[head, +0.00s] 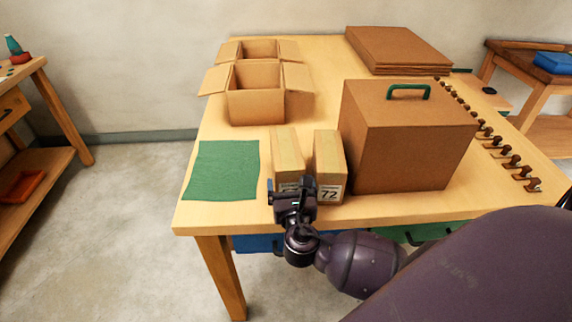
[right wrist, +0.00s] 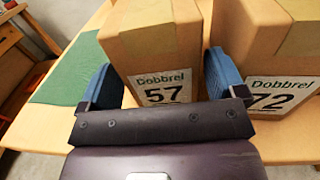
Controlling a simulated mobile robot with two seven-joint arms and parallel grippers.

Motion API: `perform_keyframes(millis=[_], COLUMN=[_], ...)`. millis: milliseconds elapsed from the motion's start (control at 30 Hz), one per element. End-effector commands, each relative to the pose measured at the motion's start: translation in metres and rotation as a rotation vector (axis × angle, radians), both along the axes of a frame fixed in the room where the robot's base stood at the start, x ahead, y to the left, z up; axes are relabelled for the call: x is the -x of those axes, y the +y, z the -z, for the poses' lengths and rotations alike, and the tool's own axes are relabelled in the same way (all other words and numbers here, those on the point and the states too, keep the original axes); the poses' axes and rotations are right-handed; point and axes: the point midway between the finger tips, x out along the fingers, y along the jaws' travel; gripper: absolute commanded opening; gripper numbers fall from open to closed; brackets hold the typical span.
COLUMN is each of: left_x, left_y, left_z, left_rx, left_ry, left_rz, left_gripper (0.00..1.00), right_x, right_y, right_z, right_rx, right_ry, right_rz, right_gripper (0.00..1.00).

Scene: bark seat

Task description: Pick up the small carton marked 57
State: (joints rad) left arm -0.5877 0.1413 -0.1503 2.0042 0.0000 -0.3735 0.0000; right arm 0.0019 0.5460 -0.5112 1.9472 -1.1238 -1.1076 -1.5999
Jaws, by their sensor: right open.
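The small carton marked 57 (right wrist: 160,60) stands on the table in the right wrist view, its label facing me. In the head view this carton (head: 286,150) stands left of the carton marked 72, its lower front hidden by my right gripper. My right gripper (right wrist: 163,75) is open, with one blue finger on each side of the carton's near end. I cannot tell whether the fingers touch it. The carton marked 72 (head: 329,160) stands close to the right; the right finger is at the gap between them. My left gripper is not in view.
A green mat (head: 222,170) lies to the left on the table (head: 200,214). A large brown box with a green handle (head: 405,140) stands right of the cartons. Open cardboard boxes (head: 256,106) stand behind. Flat brown sheets (head: 398,48) lie at the back, and a row of dark pegs (head: 487,131) runs along the right.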

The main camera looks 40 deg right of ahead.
Motion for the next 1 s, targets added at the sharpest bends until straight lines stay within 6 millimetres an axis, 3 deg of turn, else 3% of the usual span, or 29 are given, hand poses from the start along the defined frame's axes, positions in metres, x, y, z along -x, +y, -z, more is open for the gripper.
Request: perform_keyframes(millis=[233,533,800,1000], left_x=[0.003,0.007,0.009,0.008], left_y=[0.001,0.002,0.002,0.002], left_z=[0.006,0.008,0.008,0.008], left_rx=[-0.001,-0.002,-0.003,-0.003], left_ry=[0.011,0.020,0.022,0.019], left_rz=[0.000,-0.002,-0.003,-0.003], left_gripper=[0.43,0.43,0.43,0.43], right_x=[-0.030,-0.035,-0.034,-0.035], right_y=[-0.016,-0.019,-0.019,-0.019], right_z=[0.001,0.001,0.001,0.000], right_rx=[0.002,0.000,0.000,0.000], right_ry=[0.000,0.000,0.000,-0.001], right_rz=[-0.001,-0.001,-0.001,-0.001], right_gripper=[0.89,0.88,0.46,0.43])
